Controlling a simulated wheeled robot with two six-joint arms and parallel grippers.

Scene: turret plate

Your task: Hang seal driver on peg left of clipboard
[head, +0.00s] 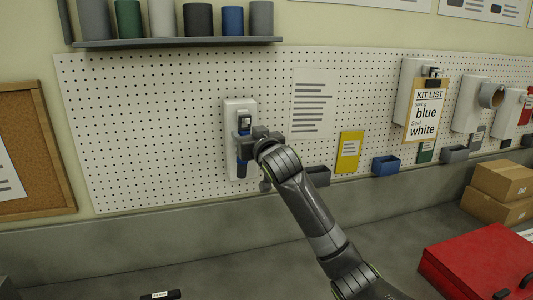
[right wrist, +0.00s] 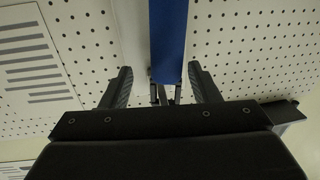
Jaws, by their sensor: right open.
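A tool with a blue handle and a dark labelled top (head: 244,122), which looks like the seal driver, is upright against a white backplate (head: 232,112) on the pegboard, left of the clipboard (head: 428,110). The peg itself is hidden. My right gripper (head: 258,140) is in front of the tool and covers its middle. In the right wrist view, the open fingers (right wrist: 163,88) stand either side of the blue handle (right wrist: 168,40), with a gap on each side. My left gripper is not in view.
The clipboard reads "KIT LIST", spring blue, seal white. A shelf (head: 180,42) with several cylinders is above. A yellow card (head: 349,152) and a blue bin (head: 386,165) are to the right. A red case (head: 475,262) and cardboard boxes (head: 503,180) stand on the bench at right.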

